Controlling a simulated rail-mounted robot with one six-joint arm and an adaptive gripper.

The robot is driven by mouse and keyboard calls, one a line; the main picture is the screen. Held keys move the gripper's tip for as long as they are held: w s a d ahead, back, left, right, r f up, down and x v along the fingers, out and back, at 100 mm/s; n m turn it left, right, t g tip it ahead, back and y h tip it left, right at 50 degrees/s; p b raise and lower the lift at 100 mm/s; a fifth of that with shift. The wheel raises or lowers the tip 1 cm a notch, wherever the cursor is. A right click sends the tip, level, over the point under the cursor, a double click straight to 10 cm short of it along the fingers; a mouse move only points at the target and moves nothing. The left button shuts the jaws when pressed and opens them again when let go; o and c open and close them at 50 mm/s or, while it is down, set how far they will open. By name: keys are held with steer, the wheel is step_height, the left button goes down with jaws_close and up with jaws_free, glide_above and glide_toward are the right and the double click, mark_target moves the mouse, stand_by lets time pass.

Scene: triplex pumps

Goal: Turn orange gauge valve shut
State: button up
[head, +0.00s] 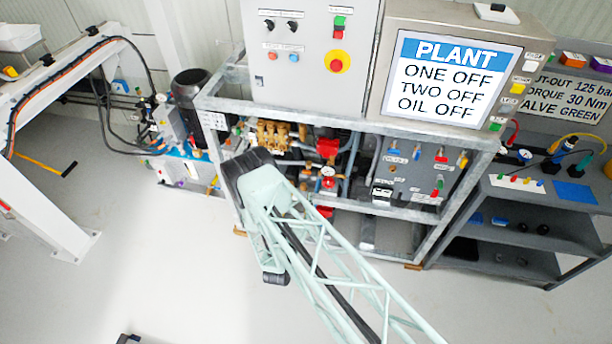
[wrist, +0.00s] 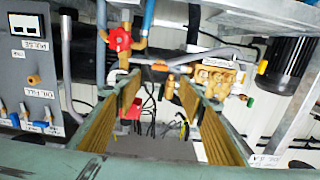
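In the wrist view my gripper (wrist: 158,90) is open and empty, its two ribbed tan pads spread wide with a gap between the tips. A small orange handle (wrist: 160,67) lies just past the fingertips, in front of the gap; I take it for the orange gauge valve, and its turn position is too small to tell. A red valve (wrist: 120,39) on a pipe is left of it. A round gauge, partly hidden by the left finger, is near that red valve. In the head view the gauge (head: 327,172) shows beside my arm, which hides my gripper there.
Brass pump parts (wrist: 215,78) and a dark motor (wrist: 289,62) lie right in the wrist view. A grey panel (wrist: 36,70) with small valves is at left. Metal frame rails (head: 340,120) enclose the pump bay. The floor (head: 150,270) in front is mostly clear.

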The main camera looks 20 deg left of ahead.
mark_target(307, 172)
steer(key=w+a+p, duration=0.1)
steer(key=w, duration=1.2)
steer(key=shift+a, duration=0.3)
steer(key=c, duration=0.8)
